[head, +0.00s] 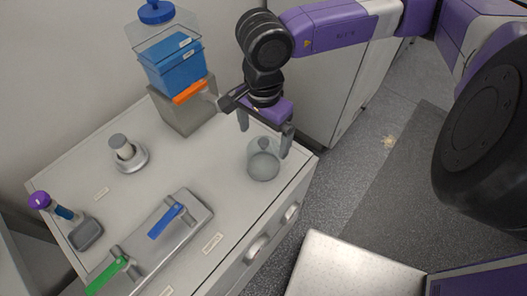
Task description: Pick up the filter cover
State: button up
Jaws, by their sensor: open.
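A clear, cup-like cover with a small grey knob on top, which looks like the filter cover (263,167), stands upright on the white cabinet top near its right edge. My gripper (264,141) is above it, pointing down. Its two dark fingers are spread wide, one to the upper left of the cover and one to the right of its knob. The gripper is open and holds nothing. I cannot tell whether a finger touches the cover.
A blue box (172,66) with a clear top and blue knob stands on a grey block at the back. The cabinet top around the cover is clear.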

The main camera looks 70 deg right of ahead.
aim_at(264, 141)
jog(key=shift+f, duration=1.6)
jog(key=c, duration=1.8)
jog(key=shift+r, duration=0.2)
